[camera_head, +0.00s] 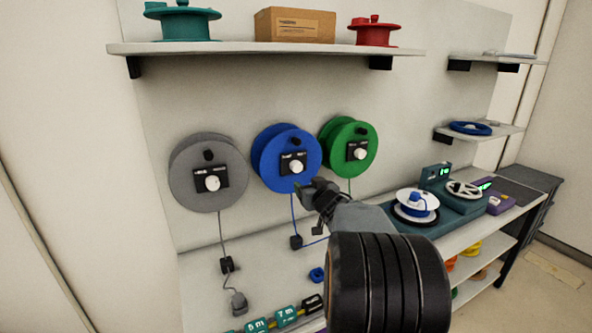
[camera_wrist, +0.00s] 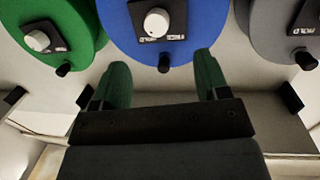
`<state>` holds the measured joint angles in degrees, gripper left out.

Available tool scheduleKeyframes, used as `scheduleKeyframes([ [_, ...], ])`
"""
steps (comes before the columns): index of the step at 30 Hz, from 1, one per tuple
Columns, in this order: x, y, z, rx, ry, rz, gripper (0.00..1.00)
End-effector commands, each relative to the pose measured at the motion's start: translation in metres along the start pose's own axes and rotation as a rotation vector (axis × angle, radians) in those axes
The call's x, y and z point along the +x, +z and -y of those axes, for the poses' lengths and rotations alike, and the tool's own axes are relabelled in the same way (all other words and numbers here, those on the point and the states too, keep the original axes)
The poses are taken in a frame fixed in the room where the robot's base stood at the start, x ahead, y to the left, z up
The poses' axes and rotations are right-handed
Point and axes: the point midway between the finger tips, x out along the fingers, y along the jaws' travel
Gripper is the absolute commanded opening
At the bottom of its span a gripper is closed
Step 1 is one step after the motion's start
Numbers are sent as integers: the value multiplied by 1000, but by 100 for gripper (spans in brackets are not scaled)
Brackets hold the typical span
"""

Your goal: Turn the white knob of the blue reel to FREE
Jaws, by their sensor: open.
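The blue reel (camera_head: 272,160) hangs on the wall panel between a grey and a green reel. Its white knob (camera_head: 296,167) sits on a black plate at the reel's front; the lettering on the plate is too small to read in the head view. In the wrist view, which looks upside down, the blue reel (camera_wrist: 200,30) fills the top middle, with the white knob (camera_wrist: 156,22) on its black plate. My gripper (camera_head: 308,188) is in front of the blue reel, just below and right of the knob. Its green-padded fingers (camera_wrist: 159,85) are apart, with nothing between them.
The grey reel (camera_head: 190,180) is to the left and the green reel (camera_head: 337,140) close on the right. A shelf (camera_head: 240,47) runs above. A black block (camera_head: 296,242) hangs on the blue cord. The bench (camera_head: 205,275) below holds labelled teal blocks (camera_head: 286,313).

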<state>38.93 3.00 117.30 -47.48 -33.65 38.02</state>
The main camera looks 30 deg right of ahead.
Motion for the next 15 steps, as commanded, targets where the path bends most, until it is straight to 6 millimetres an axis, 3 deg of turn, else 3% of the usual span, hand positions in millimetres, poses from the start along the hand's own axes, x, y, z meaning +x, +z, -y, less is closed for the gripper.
scheduleKeyframes([
  [1, 3, 2, -10, 6, -21, -25, 68],
  [6, 8, 0, -22, 20, -95, -85, 68],
  [11, 24, -1, -22, 26, -121, -97, 68],
  [15, 50, -5, -18, 25, -123, -98, 68],
])
